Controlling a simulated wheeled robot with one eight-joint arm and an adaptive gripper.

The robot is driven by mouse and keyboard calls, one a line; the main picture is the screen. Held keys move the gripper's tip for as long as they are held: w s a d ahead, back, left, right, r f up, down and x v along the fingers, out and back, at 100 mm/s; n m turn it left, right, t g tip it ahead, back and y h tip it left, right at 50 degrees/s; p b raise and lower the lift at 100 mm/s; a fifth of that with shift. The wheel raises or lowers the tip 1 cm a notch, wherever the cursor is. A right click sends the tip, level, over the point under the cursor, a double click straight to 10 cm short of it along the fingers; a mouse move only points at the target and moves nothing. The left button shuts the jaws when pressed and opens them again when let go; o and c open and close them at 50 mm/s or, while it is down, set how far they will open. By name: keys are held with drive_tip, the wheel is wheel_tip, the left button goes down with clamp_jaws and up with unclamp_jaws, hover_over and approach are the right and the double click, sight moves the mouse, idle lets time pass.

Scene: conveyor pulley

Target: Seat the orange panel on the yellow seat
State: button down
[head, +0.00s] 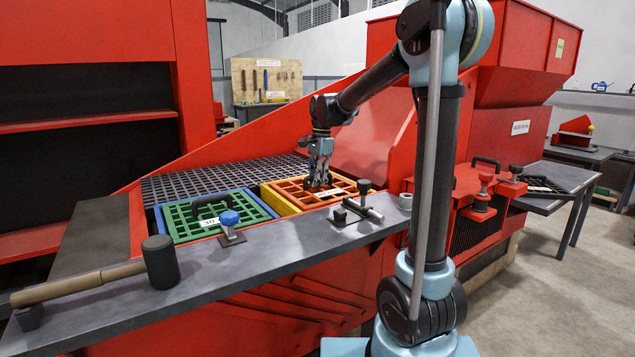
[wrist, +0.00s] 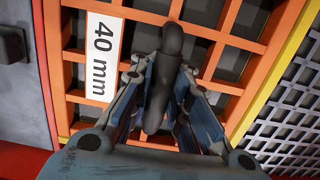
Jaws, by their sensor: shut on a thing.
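The orange panel (head: 288,189) is a grid with a white label and lies within the yellow seat (head: 275,201), whose edge shows along its left side. In the wrist view the panel (wrist: 52,55) carries the label "40 mm" and a dark bar handle (wrist: 172,40). A yellow strip of the seat (wrist: 289,62) runs along the panel's right edge there. My gripper (head: 319,181) is over the panel, its fingers (wrist: 165,90) shut around the handle. Whether the panel is flush with the seat cannot be told.
A green panel (head: 180,221) in a blue frame lies to the left. A blue-knobbed clamp (head: 230,228), a dark toggle clamp (head: 358,206) and a mallet (head: 158,262) are on the grey front ledge (head: 225,270). Dark grating (head: 200,180) lies behind; red machine walls rise around.

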drive_tip(key=c, duration=1.4)
unclamp_jaws()
drive_tip(key=shift+c, duration=0.2)
drive_tip(key=shift+r, duration=0.1)
drive_tip(key=r, duration=0.7)
drive_tip(key=d+r, duration=0.1)
drive_tip(key=r, duration=0.3)
drive_tip(key=shift+w+r, duration=0.3)
drive_tip(key=shift+w, duration=0.1)
